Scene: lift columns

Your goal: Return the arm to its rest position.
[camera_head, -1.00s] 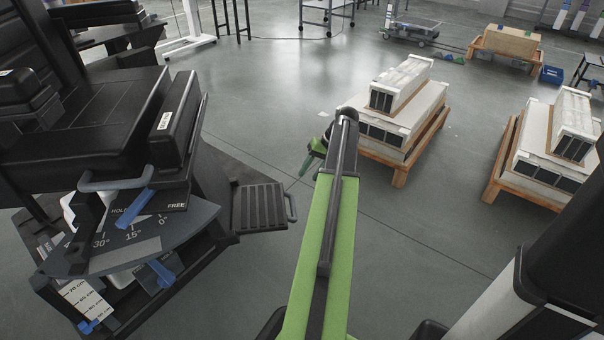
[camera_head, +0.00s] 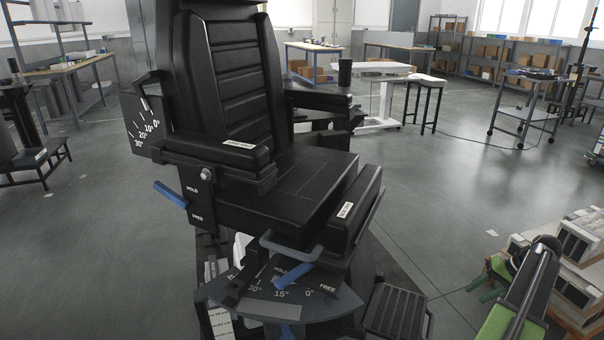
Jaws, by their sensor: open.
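My arm (camera_head: 528,290), a green link with a dark bar along it, reaches up from the bottom right corner. Its dark rounded joint is at the upper end. My gripper (camera_head: 484,279) shows its green fingers just left of that joint, pointing left over the bare floor. It is open, and I see nothing between the fingers. The rest of the arm is cut off by the picture's edge.
A large black chair (camera_head: 234,80) with blue levers (camera_head: 170,194) fills the middle. Its footplate (camera_head: 396,312) lies left of my arm. Stacked white units on a wooden pallet (camera_head: 590,318) stand close behind my arm.

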